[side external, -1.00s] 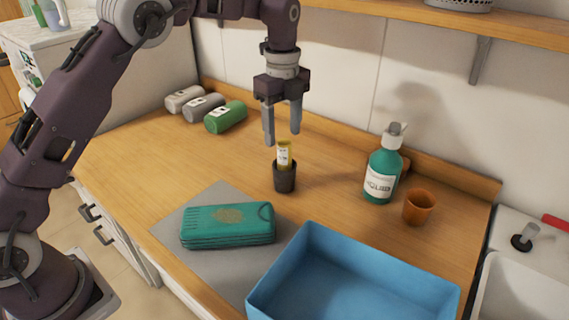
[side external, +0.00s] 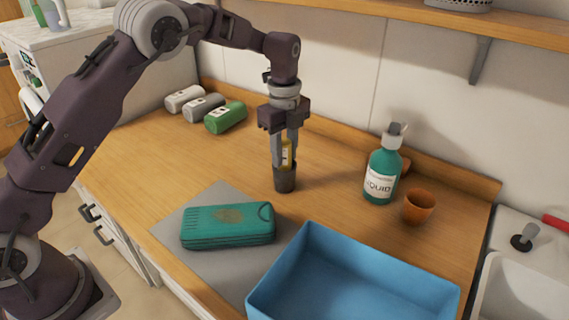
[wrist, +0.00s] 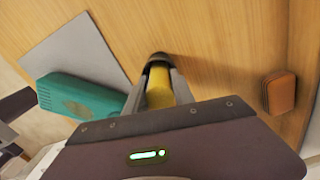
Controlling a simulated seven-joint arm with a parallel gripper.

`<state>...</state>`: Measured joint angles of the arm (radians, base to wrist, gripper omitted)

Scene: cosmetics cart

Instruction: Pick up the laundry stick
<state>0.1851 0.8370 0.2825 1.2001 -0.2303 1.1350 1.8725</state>
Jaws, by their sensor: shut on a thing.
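The laundry stick (side external: 287,155) is a small yellow upright stick with a pale label, standing in a dark cup (side external: 285,181) on the wooden counter. My gripper (side external: 285,160) points straight down over the cup, its two fingers shut on the stick, one on each side. The fingertips are at the cup's rim. In the wrist view the yellow stick (wrist: 160,92) shows between the fingers, with the dark cup (wrist: 158,60) beyond it. The stick's lower end is hidden in the cup.
A teal case (side external: 228,225) lies on a grey mat (side external: 185,262) at the front left. A blue bin (side external: 350,285) stands in front. A teal bottle (side external: 382,172) and an orange cup (side external: 418,207) are to the right. Several rolled items (side external: 226,118) lie at the back left.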

